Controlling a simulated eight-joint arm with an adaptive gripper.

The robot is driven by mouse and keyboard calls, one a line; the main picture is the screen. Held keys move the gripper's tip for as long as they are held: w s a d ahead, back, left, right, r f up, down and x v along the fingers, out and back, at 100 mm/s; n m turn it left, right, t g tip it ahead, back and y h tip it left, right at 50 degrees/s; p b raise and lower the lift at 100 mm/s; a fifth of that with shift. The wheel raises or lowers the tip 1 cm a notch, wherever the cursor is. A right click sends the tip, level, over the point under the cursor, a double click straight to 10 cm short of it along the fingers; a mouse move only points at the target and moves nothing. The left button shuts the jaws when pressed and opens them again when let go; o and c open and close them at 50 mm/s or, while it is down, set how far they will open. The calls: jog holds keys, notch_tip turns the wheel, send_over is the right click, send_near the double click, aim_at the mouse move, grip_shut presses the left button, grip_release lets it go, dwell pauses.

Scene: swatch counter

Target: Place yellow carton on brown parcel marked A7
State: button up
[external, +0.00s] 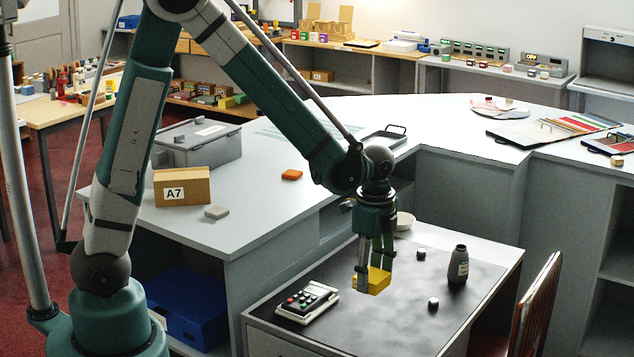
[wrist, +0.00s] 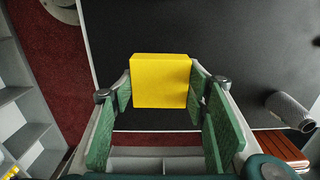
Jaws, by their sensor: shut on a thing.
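The yellow carton (external: 375,281) is held between the fingers of my gripper (external: 372,268), above the dark top of the low desk. In the wrist view the yellow carton (wrist: 160,80) sits between both green fingers of my gripper (wrist: 160,88), which are shut on it. The brown parcel marked A7 (external: 195,190) stands on the grey counter at the left, its white label facing the camera. Its top looks bare. My gripper is to the right of the parcel and lower in the picture. The parcel does not show in the wrist view.
A grey lidded box (external: 215,146) stands behind the parcel. A pale block (external: 216,212) and an orange block (external: 292,174) lie near it on the counter. A card terminal (external: 307,302), a dark bottle (external: 458,264) and small cubes are on the desk. A chair (external: 537,308) stands at right.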

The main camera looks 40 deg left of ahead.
jog(key=w+a+r+n+p, duration=0.2)
jog(key=w+a+r+n, duration=0.1)
jog(key=a, duration=0.8)
jog(key=w+a+r+n+p, duration=0.3)
jog(key=a+r, duration=0.2)
jog(key=a, duration=0.6)
jog(key=w+a+r+n+p, duration=0.2)
jog(key=a+r, duration=0.3)
jog(key=a, duration=0.6)
jog(key=shift+w+a+n+p, duration=0.2)
jog(key=shift+w+n+p, duration=0.3)
jog(key=shift+w, duration=0.4)
jog(key=s+a+r+n+p, duration=0.1)
jog(key=a+r+n+p, duration=0.15)
jog(key=a, duration=0.65)
jog(key=s+a+r+n+p, duration=0.15)
jog(key=a+r, duration=0.25)
jog(key=a, duration=0.4)
notch_tip(320, 180, up, 6)
jog(key=n+p, duration=0.3)
jog(key=n, duration=0.2)
send_over(181, 173)
jog(key=shift+s+d, duration=0.1)
jog(key=shift+d, duration=0.05)
jog(key=shift+f, duration=0.15)
jog(key=shift+f, duration=2.85)
jog(key=shift+f+p, duration=0.35)
jog(key=shift+f, duration=1.7)
